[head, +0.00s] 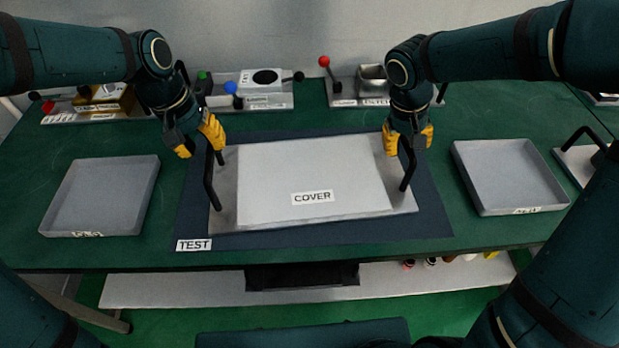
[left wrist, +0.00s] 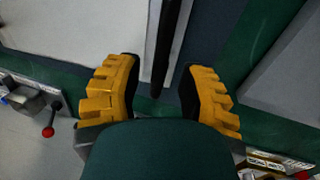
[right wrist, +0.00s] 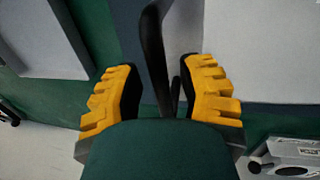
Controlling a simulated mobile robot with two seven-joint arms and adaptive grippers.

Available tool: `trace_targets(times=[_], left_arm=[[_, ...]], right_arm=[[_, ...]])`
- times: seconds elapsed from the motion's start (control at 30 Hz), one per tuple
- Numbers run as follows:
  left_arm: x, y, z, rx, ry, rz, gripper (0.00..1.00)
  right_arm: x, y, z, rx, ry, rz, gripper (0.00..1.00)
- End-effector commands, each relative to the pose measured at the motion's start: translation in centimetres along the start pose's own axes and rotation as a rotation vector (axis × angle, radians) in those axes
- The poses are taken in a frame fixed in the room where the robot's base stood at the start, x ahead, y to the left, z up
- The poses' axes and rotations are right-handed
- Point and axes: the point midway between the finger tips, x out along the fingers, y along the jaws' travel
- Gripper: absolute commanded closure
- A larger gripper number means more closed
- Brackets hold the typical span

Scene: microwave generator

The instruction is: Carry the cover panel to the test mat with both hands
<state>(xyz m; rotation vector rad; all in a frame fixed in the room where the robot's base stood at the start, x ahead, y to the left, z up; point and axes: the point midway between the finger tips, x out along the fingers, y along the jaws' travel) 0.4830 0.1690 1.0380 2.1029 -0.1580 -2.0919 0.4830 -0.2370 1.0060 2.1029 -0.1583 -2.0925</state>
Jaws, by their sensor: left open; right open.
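The cover panel (head: 312,172) is a light grey plate labelled COVER with a black handle at each short side. It lies on the dark blue test mat (head: 330,236), whose label TEST shows at the front left. My left gripper (head: 203,139) is open at the far end of the left handle (head: 209,185); in the left wrist view the handle (left wrist: 164,50) stands between the fingers. My right gripper (head: 408,139) is open at the right handle (head: 407,166); in the right wrist view the handle (right wrist: 155,50) passes between the fingers.
A grey tray (head: 100,229) is left of the mat and another (head: 487,205) is right of it. Fixtures with coloured knobs (head: 240,98) line the back edge. A shelf (head: 190,290) with small items runs below the table's front edge.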

Motion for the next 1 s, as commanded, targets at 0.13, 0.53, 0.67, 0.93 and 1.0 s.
trace_targets(times=[0.13,0.53,0.67,0.93,1.0], left_arm=[[-3.3,0.0,-0.1,0.000,0.005,0.001,0.61],[-8.6,0.0,0.0,0.000,0.001,0.000,0.61],[-8.8,0.0,0.0,0.000,-0.001,0.000,0.61],[-8.8,0.0,0.0,0.000,-0.001,0.000,0.61],[-8.8,0.0,0.0,0.000,-0.001,0.000,0.61]], right_arm=[[0.0,0.0,0.0,0.000,0.000,0.000,0.62],[0.0,0.0,0.0,0.000,0.000,0.000,0.62],[-0.7,0.0,0.0,0.001,0.002,0.001,0.62],[-5.6,0.0,-0.1,0.001,0.006,0.000,0.62],[-7.0,0.0,-0.1,0.001,0.006,-0.001,0.62]])
